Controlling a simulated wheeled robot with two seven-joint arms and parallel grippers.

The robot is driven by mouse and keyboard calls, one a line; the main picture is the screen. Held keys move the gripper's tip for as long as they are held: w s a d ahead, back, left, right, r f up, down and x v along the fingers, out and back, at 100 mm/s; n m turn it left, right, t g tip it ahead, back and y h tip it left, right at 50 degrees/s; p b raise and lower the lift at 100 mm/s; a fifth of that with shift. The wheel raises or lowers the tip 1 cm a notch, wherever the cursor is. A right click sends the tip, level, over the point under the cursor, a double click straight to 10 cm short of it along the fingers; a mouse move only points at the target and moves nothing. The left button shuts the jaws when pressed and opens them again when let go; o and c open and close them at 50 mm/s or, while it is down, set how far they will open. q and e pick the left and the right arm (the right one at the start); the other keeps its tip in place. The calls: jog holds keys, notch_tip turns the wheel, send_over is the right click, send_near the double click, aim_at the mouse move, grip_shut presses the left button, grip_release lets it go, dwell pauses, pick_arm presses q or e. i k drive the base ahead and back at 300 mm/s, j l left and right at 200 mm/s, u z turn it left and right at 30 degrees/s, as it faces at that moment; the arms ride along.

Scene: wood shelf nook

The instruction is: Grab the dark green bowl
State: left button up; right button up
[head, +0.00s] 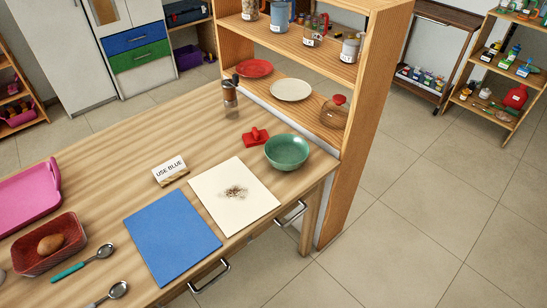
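The dark green bowl (287,152) stands upright on the wooden table near its right end. It looks empty. It is just right of the cream sheet and close to the shelf's side. No gripper shows in the head view.
A small red object (255,136) sits just left of the bowl. A cream sheet (215,205) with dark crumbs and a blue sheet (172,236) lie in front. A grinder (230,98) stands behind. The wooden shelf (352,150) rises at the right. Drawer handles (292,213) stick out below the front edge.

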aim_at(285, 152)
jog(key=i+l+u, duration=0.1)
jog(key=u, duration=0.3)
jog(key=i+l+u, duration=0.1)
jog(key=l+u, duration=0.15)
jog(key=u, duration=0.2)
jog(key=i+l+u, duration=0.1)
jog(key=l, duration=0.3)
jog(key=i+l+u, duration=0.15)
jog(key=l, duration=0.2)
jog(key=i+l+u, duration=0.1)
jog(key=l, duration=0.3)
jog(key=i+l+u, duration=0.15)
jog(key=l, duration=0.8)
